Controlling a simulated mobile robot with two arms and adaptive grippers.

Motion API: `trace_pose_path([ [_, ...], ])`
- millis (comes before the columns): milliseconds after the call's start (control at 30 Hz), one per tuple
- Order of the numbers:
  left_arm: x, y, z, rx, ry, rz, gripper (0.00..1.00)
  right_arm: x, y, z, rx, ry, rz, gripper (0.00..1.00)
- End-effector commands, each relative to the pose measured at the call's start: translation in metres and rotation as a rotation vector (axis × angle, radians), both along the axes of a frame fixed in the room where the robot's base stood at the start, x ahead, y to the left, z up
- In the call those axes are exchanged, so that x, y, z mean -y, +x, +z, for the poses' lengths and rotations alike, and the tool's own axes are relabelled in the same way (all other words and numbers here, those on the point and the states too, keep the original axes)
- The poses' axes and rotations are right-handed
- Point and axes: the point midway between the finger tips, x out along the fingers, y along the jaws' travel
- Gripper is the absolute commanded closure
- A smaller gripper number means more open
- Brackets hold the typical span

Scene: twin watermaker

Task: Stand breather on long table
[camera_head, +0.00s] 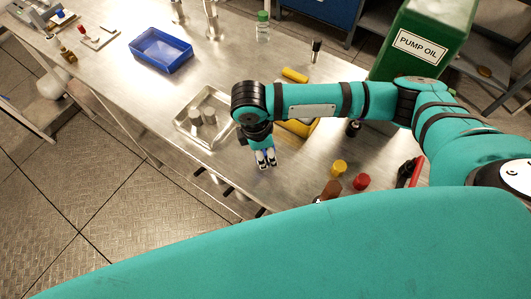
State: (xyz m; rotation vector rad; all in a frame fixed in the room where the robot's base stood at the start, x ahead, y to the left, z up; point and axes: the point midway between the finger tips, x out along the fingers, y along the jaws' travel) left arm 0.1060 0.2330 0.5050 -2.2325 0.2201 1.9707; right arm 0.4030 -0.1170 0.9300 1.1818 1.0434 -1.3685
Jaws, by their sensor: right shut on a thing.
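The long table (222,72) is a bright metal bench running from the upper left to the right. My right gripper (266,164) points down over the table's front part, right of the metal tray. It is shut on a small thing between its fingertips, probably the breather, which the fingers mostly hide. I cannot tell whether that thing touches the tabletop. My left gripper is not in view.
A metal tray (182,126) holds grey cylinders (208,116). A blue bin (160,51) is further left. Yellow (339,167) and red (362,181) caps lie right of the gripper. A green pump oil can (418,45) stands at the back right. Bare tabletop surrounds the gripper.

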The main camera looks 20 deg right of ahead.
Motion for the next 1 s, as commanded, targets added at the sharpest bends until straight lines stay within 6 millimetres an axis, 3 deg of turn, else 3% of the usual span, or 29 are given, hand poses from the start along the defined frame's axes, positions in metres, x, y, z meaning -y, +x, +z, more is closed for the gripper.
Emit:
trace_pose_path([
  [233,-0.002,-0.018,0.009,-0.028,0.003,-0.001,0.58,0.000,-0.001,-0.029,-0.002,-0.001,0.000,0.86],
  [600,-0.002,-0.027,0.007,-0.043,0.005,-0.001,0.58,-0.001,-0.001,-0.034,-0.001,0.000,0.000,0.86],
  [633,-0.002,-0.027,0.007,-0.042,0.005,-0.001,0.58,-0.001,-0.001,-0.034,0.000,0.000,0.000,0.51],
  [800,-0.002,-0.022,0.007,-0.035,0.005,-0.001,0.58,-0.001,-0.001,-0.034,0.000,-0.001,0.000,0.30],
  [1000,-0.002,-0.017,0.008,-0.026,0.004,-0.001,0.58,0.000,-0.001,-0.034,0.000,-0.001,0.000,0.30],
])
